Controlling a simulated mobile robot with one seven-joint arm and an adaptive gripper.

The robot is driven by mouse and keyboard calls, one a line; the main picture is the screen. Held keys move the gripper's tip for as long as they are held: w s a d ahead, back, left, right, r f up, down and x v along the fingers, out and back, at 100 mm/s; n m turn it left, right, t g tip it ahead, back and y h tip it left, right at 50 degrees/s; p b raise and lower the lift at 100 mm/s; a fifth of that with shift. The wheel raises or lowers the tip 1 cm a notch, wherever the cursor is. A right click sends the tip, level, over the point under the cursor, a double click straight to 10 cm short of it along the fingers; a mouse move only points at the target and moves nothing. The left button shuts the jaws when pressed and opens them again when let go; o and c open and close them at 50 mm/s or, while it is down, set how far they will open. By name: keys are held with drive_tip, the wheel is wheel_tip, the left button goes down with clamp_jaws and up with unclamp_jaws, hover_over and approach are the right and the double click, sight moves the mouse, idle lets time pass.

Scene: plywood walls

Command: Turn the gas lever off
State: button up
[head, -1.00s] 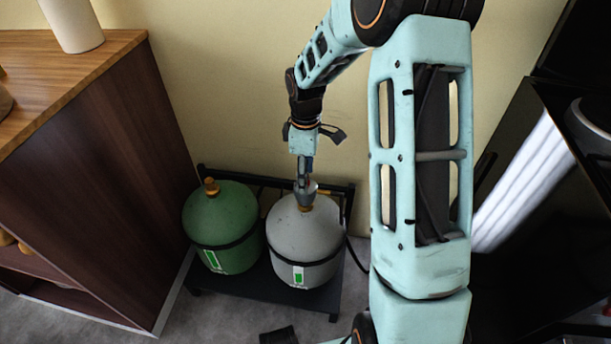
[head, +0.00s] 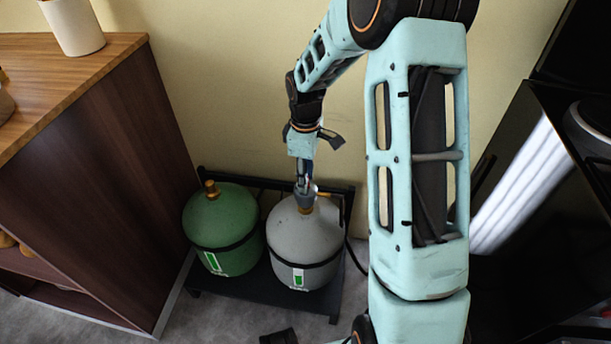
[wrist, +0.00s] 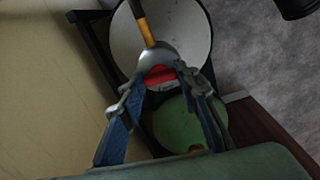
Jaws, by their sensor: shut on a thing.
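The red gas lever (wrist: 159,75) sits on a grey regulator (wrist: 157,57) in the wrist view. The regulator also shows in the head view (head: 306,201), on top of the grey gas cylinder (head: 303,240). My gripper (wrist: 161,80) has its two fingers on either side of the red lever and is shut on it. In the head view my gripper (head: 304,184) points down at the regulator, and the lever is mostly hidden there. A yellow and black fitting (wrist: 145,30) joins the regulator in the wrist view.
A green cylinder (head: 221,222) stands left of the grey one on a low black rack (head: 262,286). A wooden cabinet (head: 100,170) is at left, the yellow wall (head: 230,80) behind. A glossy black unit (head: 555,220) stands at right.

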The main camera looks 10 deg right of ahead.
drive_tip(key=m+p, duration=0.1)
drive_tip(key=m, duration=0.3)
drive_tip(key=shift+r, duration=0.1)
drive_tip(key=m+p, duration=0.1)
drive_tip(key=m, duration=0.3)
drive_tip(key=shift+m+p, duration=0.4)
drive_tip(key=m+p, duration=0.1)
drive_tip(key=m, duration=0.3)
drive_tip(key=shift+m+p, duration=0.6)
drive_tip(key=shift+m, duration=1.4)
drive_tip(key=o, duration=1.2)
drive_tip(key=shift+c, duration=0.2)
